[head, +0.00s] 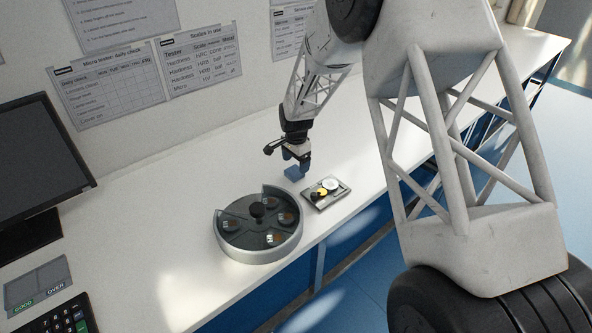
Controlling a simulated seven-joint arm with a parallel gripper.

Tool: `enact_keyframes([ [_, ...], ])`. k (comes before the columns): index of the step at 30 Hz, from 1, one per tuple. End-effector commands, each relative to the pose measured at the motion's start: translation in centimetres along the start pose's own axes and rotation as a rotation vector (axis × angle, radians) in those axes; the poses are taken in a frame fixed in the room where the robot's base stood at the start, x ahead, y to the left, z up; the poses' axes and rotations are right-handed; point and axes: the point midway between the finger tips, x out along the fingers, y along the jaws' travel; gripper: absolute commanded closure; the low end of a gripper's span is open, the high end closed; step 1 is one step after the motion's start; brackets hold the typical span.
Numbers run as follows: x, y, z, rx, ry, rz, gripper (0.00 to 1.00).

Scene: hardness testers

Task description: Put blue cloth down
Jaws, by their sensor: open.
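The blue cloth (294,174) is a small blue piece on the white bench, directly under my gripper (296,163). My gripper points down with its blue-tipped fingers just above or at the cloth. The jaws are open. The fingers hide part of the cloth, and I cannot tell whether they touch it.
A round grey carousel (258,252) with several small pieces stands in front. A small tray (341,190) with a white disc and a yellow item lies right of the cloth, near the bench edge. A monitor (35,170), keypad (62,318) and sorting mat (38,284) are left.

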Motion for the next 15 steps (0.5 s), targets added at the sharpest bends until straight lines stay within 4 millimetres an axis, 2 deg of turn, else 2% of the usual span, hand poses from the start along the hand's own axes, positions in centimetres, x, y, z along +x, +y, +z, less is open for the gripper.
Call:
enact_keyframes([
  [1,-1.1,-0.1,0.0,0.000,0.002,-0.004,0.16],
  [6,-4.0,-0.1,0.0,0.000,0.002,-0.005,0.16],
  [15,-7.0,-0.2,0.0,0.000,0.002,-0.005,0.16],
])
